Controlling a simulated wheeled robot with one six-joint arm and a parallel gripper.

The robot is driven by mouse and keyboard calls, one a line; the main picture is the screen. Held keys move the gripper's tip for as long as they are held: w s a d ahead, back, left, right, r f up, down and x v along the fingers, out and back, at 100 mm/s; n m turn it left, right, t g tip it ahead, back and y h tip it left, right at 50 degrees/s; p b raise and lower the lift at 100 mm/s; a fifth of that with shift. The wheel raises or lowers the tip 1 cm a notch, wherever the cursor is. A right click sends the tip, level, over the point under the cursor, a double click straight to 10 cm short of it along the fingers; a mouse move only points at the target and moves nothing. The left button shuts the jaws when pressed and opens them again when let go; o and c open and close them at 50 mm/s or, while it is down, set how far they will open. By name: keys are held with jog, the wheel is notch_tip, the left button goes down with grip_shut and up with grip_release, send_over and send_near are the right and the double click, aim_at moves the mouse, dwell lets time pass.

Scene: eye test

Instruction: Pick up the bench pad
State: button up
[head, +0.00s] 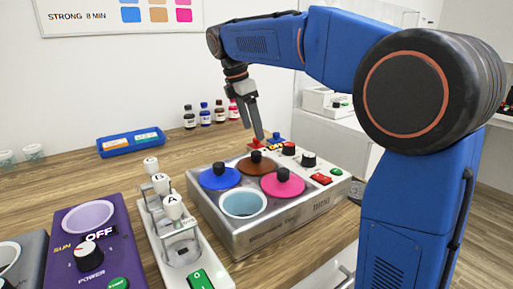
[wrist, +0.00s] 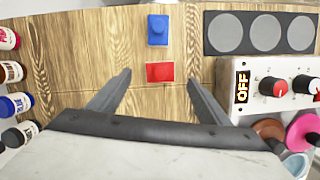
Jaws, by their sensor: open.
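My gripper (wrist: 159,80) is open and empty, its two fingers apart. In the head view my gripper (head: 261,136) points down behind the steel dye-pot unit. A small red block (wrist: 160,72) lies on the wooden bench and appears between the fingertips in the wrist view; a red piece (head: 254,146) shows just under the fingertips in the head view. A blue block (wrist: 157,29) with a raised top lies beyond it. A dark grey panel with three pale discs (wrist: 262,32) is at the upper right. I cannot tell which of these is the bench pad.
The steel unit (head: 265,236) with lidded pots stands close to my gripper. Several small bottles (wrist: 14,72) stand at the left in the wrist view. A blue tray (head: 130,142) lies at the back left. Bare wood (wrist: 95,40) lies between bottles and blocks.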

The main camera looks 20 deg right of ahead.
jog(key=shift+x, duration=2.65)
jog(key=c, duration=1.2)
jog(key=shift+r, duration=0.1)
notch_tip(320, 180, up, 10)
jog(key=shift+f, duration=0.1)
